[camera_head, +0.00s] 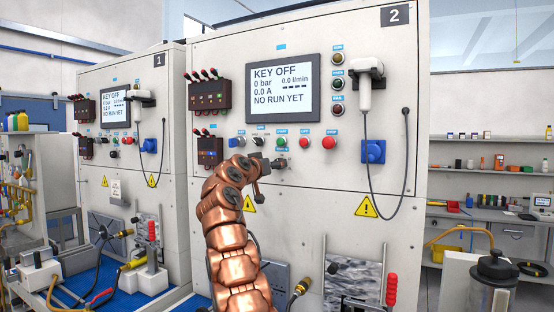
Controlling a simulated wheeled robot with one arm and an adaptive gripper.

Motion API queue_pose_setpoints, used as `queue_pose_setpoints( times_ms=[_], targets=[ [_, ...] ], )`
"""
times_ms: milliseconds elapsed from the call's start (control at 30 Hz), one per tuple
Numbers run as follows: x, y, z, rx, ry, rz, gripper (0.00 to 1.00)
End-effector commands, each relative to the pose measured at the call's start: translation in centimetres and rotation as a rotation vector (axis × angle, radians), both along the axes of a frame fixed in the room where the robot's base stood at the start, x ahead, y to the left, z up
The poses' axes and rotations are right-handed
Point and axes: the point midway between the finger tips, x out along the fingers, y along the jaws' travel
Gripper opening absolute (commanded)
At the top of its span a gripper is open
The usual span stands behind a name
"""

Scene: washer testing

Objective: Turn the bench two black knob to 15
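Bench two (212,85), the nearer cabinet marked "2", stands in front of me. Its black knob (258,141) sits in the control row below the screen, left of a green button (281,142); its dial marks are too small to read. The bench two screen (283,88) reads KEY OFF, 0 bar, 0.0 l/min, 0.0 A, NO RUN YET. My gripper (274,164) is at the end of my copper arm, just below the knob and close to the panel. It appears apart from the knob. Its fingers are small and dark, so I cannot tell whether they are open.
Left of the knob is a key switch (237,142); two red buttons (328,142) are to the right. A white handset (364,92) with a hanging cable and a blue connector (373,151) are farther right. A red-handled clamp (391,289) stands low in front. Bench one (174,75) is at left.

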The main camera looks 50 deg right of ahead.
Motion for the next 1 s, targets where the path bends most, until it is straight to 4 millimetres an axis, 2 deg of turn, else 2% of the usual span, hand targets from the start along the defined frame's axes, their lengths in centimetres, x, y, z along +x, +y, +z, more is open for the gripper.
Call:
queue_pose_setpoints(
  times_ms=[33,300,633,1000],
  targets=[
    [0.1,-0.6,0.5,0.001,0.001,-0.001,0.66],
    [0.7,-2.6,0.2,0.003,0.001,-0.002,0.66],
    [0.8,-2.8,-0.1,0.001,-0.001,0.000,0.66],
    [0.8,-2.8,-0.1,0.002,0.001,0.000,0.27]
  ],
)
